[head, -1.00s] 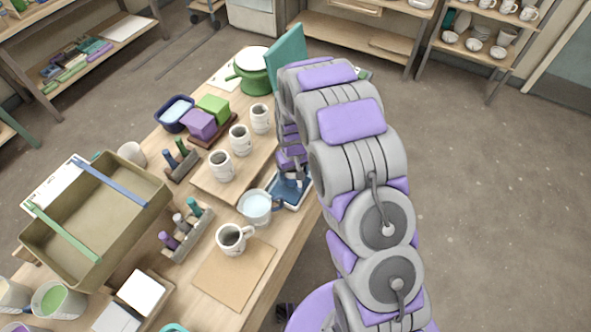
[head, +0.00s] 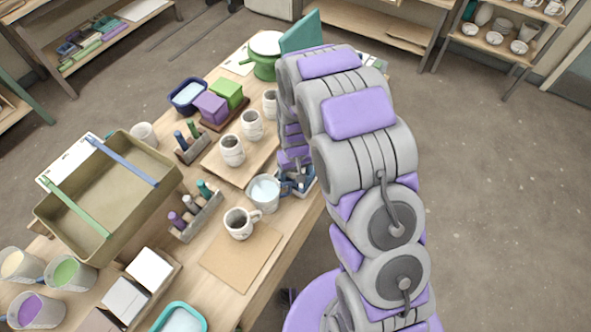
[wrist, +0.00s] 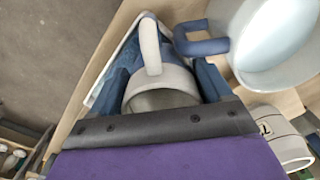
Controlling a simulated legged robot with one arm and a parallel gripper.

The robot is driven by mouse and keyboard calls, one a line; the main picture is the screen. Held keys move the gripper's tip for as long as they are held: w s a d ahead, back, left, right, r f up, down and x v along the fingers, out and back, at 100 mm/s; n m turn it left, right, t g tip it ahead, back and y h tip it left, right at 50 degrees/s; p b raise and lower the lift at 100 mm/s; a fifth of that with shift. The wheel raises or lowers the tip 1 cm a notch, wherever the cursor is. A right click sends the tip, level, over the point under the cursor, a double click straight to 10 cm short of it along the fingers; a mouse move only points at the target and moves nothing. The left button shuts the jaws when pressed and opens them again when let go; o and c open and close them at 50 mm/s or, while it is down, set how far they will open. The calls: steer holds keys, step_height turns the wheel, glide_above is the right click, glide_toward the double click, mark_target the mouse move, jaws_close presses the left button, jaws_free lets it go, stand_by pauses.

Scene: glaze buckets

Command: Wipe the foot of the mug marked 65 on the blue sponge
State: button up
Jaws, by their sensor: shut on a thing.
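My gripper (wrist: 165,82) is shut on a pale grey mug (wrist: 165,97), with a blue finger on each side of it. The mug's open rim and upright handle show in the wrist view; its foot and any number are hidden. Below it lies a pale-edged tray (wrist: 104,84) with blue in it, partly covered by the mug and fingers. I cannot tell whether the mug touches the blue sponge. In the head view my gripper (head: 296,182) is over this tray (head: 309,190) at the table's right edge, mostly hidden by my arm.
A bucket (head: 263,192) with a blue handle (wrist: 205,46) stands close beside the held mug. A tool rack (head: 196,215) and large bin (head: 150,205) are further left.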

steer(key=shift+w+d+p, duration=0.1)
steer(key=shift+w+d, duration=0.55)
steer(key=shift+w, duration=0.3)
steer(key=shift+w+d+p, duration=0.15)
steer(key=shift+w+d, duration=0.45)
steer(key=shift+w, duration=0.35)
steer(key=shift+w+d+p, duration=0.1)
steer(key=shift+w+d, duration=0.55)
steer(key=shift+w, duration=0.3)
steer(key=shift+s+a+f, duration=0.1)
steer(key=shift+s+a, duration=0.55)
steer(key=shift+s, duration=0.35)
steer(key=shift+s+a, duration=0.6)
steer(key=shift+s, duration=0.45)
steer(key=shift+s+a+f, duration=0.1)
steer(key=shift+s+a, duration=0.55)
steer(key=shift+s, duration=0.35)
step_height(320, 180, up, 7)
steer(key=p, duration=0.2)
steer(key=shift+w+r, duration=0.1)
